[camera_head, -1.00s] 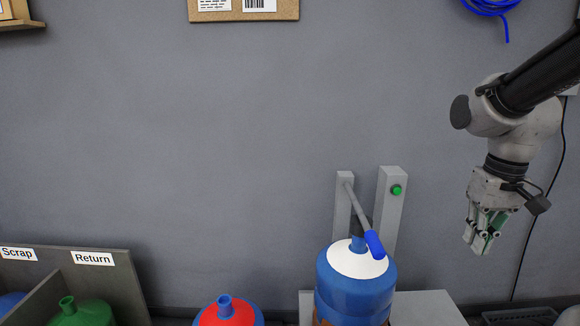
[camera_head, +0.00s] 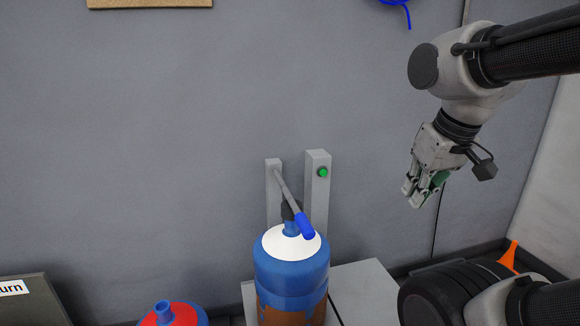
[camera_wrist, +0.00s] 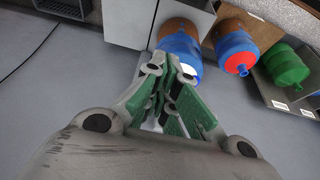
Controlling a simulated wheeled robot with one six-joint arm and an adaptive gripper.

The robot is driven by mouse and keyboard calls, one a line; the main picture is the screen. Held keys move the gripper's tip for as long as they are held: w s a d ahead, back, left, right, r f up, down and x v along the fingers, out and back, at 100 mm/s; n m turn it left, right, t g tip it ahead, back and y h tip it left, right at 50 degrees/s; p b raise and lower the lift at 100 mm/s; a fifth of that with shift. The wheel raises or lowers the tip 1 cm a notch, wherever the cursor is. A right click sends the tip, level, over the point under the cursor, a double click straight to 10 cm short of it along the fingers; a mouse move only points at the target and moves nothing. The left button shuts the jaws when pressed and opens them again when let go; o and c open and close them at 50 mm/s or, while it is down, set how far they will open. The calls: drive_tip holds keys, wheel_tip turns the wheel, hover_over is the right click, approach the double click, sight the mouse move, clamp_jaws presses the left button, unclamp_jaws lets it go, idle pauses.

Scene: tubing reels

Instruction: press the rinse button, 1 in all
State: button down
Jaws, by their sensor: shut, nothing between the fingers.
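The green button (camera_head: 323,172) is on the front of the taller grey post (camera_head: 317,190), behind a blue bottle. The bottle (camera_head: 290,265) has a white top and a brown lower part, and stands on a grey base. A lever with a blue handle (camera_head: 305,226) slants down over its neck. My gripper (camera_head: 412,198) is shut and empty, in the air to the right of the post and clear of the button. In the wrist view my gripper (camera_wrist: 172,95) points toward the bottle (camera_wrist: 180,45); I cannot make out the button there.
A blue bottle with a red top (camera_head: 172,314) stands at the lower left, and a green bottle (camera_wrist: 287,66) shows in the wrist view. A black ribbed object (camera_head: 450,290) and an orange piece (camera_head: 510,255) are at the lower right. The wall between post and gripper is clear.

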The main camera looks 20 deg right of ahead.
drive_tip(key=w+d+f+m+g+h, duration=0.1)
drive_tip(key=w+d+f+m, duration=0.25)
drive_tip(key=w+f, duration=0.6)
drive_tip(key=w+d+f+m, duration=0.35)
drive_tip(key=w+f, duration=0.25)
drive_tip(key=w, duration=0.7)
drive_tip(key=w+a+r+m+t, duration=0.1)
drive_tip(key=w+r+m+t, duration=0.1)
drive_tip(key=w+m, duration=0.3)
drive_tip(key=w+a+r+m+t+y, duration=0.1)
drive_tip(key=w+m+t, duration=0.3)
drive_tip(key=w, duration=0.7)
drive_tip(key=shift+r+m, duration=0.45)
drive_tip(key=shift+m, duration=0.55)
approach(323, 173)
wheel_tip(323, 173, down, 6)
drive_tip(key=w+d, duration=0.2)
drive_tip(key=w, duration=0.1)
drive_tip(key=shift+w+r, duration=0.2)
drive_tip(key=shift+w, duration=0.5)
